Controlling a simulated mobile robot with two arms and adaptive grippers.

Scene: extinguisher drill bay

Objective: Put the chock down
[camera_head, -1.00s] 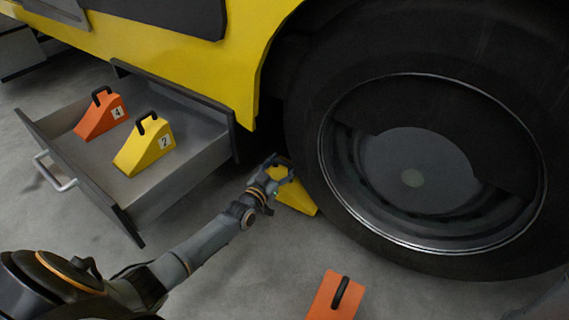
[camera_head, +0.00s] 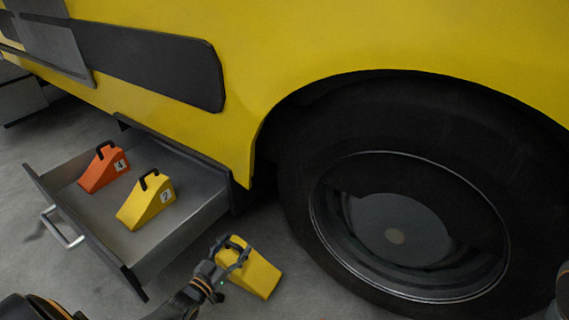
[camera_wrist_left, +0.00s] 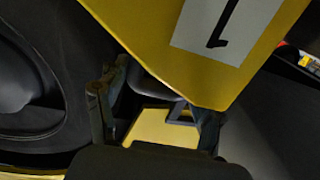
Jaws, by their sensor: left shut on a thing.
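My left gripper (camera_head: 229,256) is shut on the handle of a yellow chock (camera_head: 254,274), at the lower middle of the head view. The chock is apart from the wheel (camera_head: 400,225), between it and the open drawer. Its wide wedge points to the lower right. I cannot tell whether it clears the floor. In the left wrist view the chock (camera_wrist_left: 150,28) fills the upper middle, with a white label marked 1. The gripper's fingers (camera_wrist_left: 158,112) stand either side of its dark handle. My right gripper is not in view.
The open grey drawer (camera_head: 190,232) at left holds an orange chock (camera_head: 104,168) labelled 4 and a yellow chock (camera_head: 146,202) labelled 2. The yellow vehicle body (camera_head: 330,40) spans the top. Grey floor (camera_head: 200,250) shows between drawer and wheel.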

